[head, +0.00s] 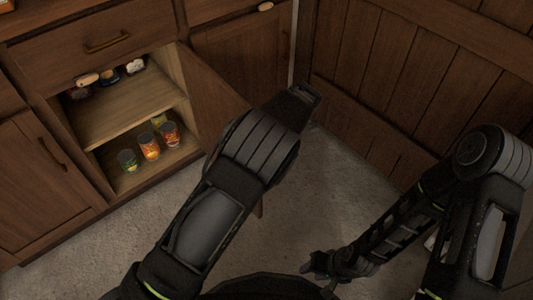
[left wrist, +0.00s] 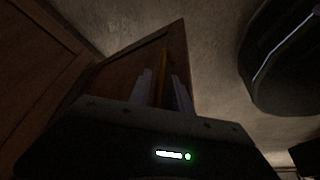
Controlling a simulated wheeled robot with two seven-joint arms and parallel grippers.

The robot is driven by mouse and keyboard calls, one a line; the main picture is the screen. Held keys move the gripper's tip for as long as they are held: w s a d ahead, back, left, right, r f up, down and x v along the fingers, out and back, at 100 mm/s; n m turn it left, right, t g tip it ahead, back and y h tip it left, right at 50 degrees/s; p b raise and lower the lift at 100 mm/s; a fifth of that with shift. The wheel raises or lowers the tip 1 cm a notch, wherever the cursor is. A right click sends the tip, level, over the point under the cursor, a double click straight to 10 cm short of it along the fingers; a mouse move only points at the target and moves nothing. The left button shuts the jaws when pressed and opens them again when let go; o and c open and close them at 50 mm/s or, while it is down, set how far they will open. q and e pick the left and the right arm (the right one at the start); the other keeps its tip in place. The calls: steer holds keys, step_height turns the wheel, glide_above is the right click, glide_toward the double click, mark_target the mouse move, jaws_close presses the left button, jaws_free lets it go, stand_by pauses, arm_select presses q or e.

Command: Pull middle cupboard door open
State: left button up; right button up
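The middle cupboard door (head: 215,95) stands wide open, hinged on its right side, and my left arm covers much of it in the head view. The left wrist view also shows the door (left wrist: 120,75). There, the two pale fingers of my left gripper (left wrist: 161,88) are close together on either side of a thin orange-brown bar, which looks like the door's handle (left wrist: 164,62). My left gripper is hidden in the head view. My right gripper (head: 310,268) hangs low over the floor, away from the door; its finger gap is too small to judge.
A drawer (head: 90,45) is above; a closed door (head: 40,180) is at the left. A plank wall (head: 410,80) bounds the right. Grey floor (head: 110,235) is clear in front.

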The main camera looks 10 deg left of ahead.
arm_select(q)
steer(key=shift+o, duration=0.6)
steer(key=p+v, duration=0.2)
steer(key=v, duration=0.5)
steer(key=shift+r, duration=0.4)
steer(key=shift+d, duration=0.15)
